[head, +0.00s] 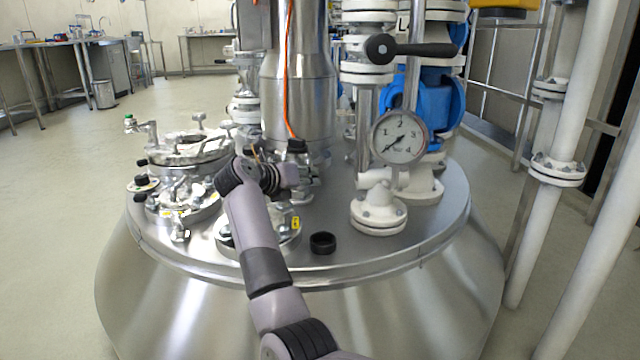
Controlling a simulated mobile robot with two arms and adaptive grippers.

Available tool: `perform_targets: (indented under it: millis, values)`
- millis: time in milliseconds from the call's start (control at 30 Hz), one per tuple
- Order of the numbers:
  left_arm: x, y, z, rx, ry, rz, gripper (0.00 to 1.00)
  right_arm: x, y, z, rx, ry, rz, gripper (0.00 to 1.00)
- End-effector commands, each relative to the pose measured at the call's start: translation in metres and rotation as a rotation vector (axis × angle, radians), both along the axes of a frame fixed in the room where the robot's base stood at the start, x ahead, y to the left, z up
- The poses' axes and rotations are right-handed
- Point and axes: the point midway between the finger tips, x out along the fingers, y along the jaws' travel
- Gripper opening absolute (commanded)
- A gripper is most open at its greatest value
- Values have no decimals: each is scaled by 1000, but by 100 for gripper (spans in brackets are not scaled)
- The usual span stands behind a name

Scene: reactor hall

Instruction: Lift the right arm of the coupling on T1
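The reactor lid (405,243) fills the middle of the head view. A small yellow tag (296,222), too small to read surely, sits on a flanged metal port (286,240) at the lid's front. My arm covers much of this port, so I cannot make out the coupling or its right arm clearly. My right arm comes up from the bottom and bends right at the wrist. My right gripper (300,180) is just above and behind the tag, among metal fittings. Its fingers blend with them, so opening and contact are unclear. My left gripper is out of view.
A black ring-shaped cap (322,243) lies on the lid. A pressure gauge (399,137) and white flange (379,212) stand to the right. Clamped fittings (180,150) crowd the left. A steel column (298,95) rises behind. The lid's front right is clear.

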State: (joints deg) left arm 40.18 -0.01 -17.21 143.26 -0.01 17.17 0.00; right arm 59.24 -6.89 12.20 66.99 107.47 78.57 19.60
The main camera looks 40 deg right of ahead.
Motion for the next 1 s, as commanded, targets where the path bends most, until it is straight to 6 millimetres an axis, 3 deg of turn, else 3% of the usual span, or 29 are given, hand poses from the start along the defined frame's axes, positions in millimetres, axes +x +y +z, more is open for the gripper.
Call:
perform_targets:
  millis: [100,467,733,1000]
  values:
    - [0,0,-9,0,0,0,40,1,-2,-5,-2,-1,2,16]
    - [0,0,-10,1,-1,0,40,2,-4,-5,0,0,4,16]
    - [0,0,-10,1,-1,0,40,1,-4,-6,0,-1,3,0]
    - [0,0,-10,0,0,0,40,1,-4,-6,-1,0,3,0]
